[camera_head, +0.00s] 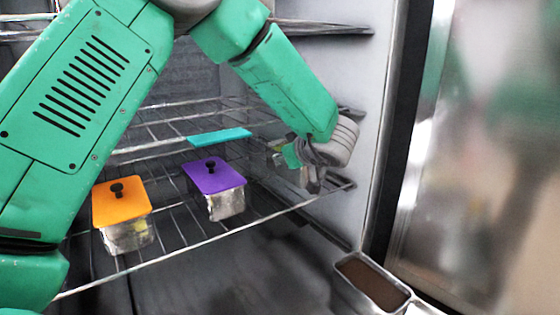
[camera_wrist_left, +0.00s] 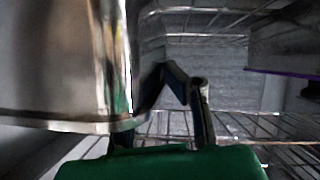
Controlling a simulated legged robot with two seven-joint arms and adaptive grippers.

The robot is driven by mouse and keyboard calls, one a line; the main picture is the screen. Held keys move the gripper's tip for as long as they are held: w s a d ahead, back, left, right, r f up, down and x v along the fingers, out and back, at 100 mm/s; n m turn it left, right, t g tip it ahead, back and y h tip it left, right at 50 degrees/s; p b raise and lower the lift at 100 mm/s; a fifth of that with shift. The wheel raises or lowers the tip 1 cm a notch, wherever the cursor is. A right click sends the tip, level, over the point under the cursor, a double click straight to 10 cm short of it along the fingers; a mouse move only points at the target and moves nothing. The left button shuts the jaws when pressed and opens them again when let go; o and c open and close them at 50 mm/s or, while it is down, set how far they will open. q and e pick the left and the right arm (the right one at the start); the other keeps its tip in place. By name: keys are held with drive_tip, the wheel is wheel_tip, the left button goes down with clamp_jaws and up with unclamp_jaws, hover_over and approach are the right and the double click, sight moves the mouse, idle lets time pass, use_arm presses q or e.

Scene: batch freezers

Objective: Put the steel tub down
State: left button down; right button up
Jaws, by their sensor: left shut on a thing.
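A bare steel tub (camera_wrist_left: 60,65) fills the left of the left wrist view, very close, its bright edge beside my dark fingers. My left gripper (camera_head: 312,178) is at the right side of the wire shelf in the head view, shut on the steel tub. Its fingers also show in the left wrist view (camera_wrist_left: 165,105). The wrist and fingers largely hide the grip in the head view. An open steel tub with brown contents (camera_head: 342,284) stands low at the right; I cannot tell whether it is the same tub. My right gripper is out of view.
A purple-lidded tub (camera_head: 216,176) and an orange-lidded tub (camera_head: 120,203) stand on the wire shelf (camera_head: 190,246). A teal lid (camera_head: 220,137) lies further back. The freezer side wall (camera_head: 365,110) is close to my gripper's right. The front-middle wires are bare.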

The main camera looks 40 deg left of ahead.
use_arm(q)
drive_tip(key=shift+d+f, duration=0.45)
drive_tip(key=shift+d, duration=0.35)
drive_tip(key=shift+a, duration=0.15)
drive_tip(key=c, duration=1.7)
unclamp_jaws()
drive_tip(key=a, duration=0.1)
drive_tip(key=a+f, duration=0.1)
drive_tip(key=a, duration=0.1)
drive_tip(key=shift+s+a+f, duration=0.1)
drive_tip(key=shift+s+f, duration=0.05)
drive_tip(key=shift+s, duration=0.05)
drive_tip(key=shift+a, duration=0.1)
drive_tip(key=shift+d, duration=0.4)
drive_tip(key=v, duration=0.5)
drive_tip(key=shift+w+d+b, duration=0.2)
drive_tip(key=shift+w+b, duration=0.15)
drive_tip(key=shift+w, duration=0.05)
drive_tip(key=b+v, duration=0.1)
drive_tip(key=v, duration=0.7)
drive_tip(key=shift+s+r, duration=0.1)
drive_tip(key=shift+r, duration=0.15)
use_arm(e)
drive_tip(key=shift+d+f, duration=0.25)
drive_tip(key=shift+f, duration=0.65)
use_arm(q)
drive_tip(key=shift+a, duration=0.15)
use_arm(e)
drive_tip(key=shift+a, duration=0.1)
